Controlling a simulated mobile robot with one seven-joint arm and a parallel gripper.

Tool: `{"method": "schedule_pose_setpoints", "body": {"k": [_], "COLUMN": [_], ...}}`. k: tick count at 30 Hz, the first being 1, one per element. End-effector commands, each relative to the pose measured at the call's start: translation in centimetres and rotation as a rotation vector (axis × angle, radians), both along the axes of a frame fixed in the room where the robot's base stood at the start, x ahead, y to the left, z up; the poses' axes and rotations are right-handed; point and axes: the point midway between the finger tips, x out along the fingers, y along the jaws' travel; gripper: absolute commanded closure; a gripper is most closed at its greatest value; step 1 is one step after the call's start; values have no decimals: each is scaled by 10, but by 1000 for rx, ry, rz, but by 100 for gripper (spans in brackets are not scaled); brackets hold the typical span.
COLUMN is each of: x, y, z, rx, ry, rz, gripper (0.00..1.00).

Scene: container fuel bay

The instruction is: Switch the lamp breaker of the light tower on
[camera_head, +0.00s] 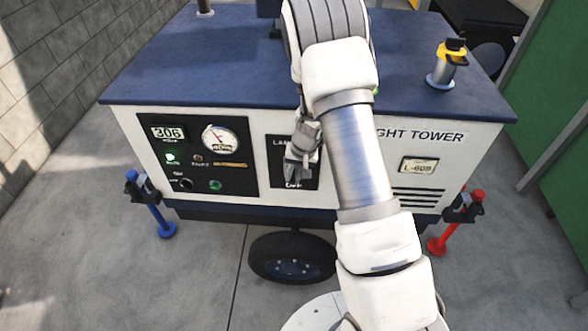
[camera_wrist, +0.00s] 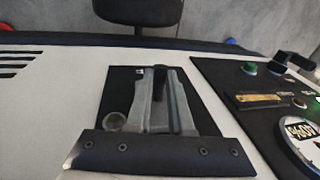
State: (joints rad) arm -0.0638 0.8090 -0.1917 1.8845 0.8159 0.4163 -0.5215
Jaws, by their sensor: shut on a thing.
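The light tower (camera_head: 480,115) is a white cabinet with a blue top. Its lamp breaker panel (camera_head: 278,176) is a small black plate on the front, partly hidden by my gripper (camera_head: 302,158); the lettering is only partly readable. In the wrist view, my gripper (camera_wrist: 161,98) has its two grey fingers on either side of a dark breaker lever (camera_wrist: 160,80), shut on it. The panel shows around the fingers in the wrist view (camera_wrist: 205,112), with a round grey fitting (camera_wrist: 115,121) beside them. I cannot tell the lever's on or off position.
A gauge panel (camera_head: 235,176) with a display reading 306, a dial and a lit green lamp is left of the breaker. A blue jack (camera_head: 158,215) and a red jack (camera_head: 447,230) stand at the sides. A block wall is left.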

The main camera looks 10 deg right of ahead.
Motion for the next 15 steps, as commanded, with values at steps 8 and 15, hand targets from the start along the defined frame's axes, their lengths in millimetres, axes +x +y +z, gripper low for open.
{"method": "schedule_pose_setpoints", "body": {"k": [8, 15], "x": [1, 1], "y": [1, 0], "z": [1, 1], "rx": [3, 3], "ry": [6, 6], "rz": [0, 0], "gripper": [100, 61]}}
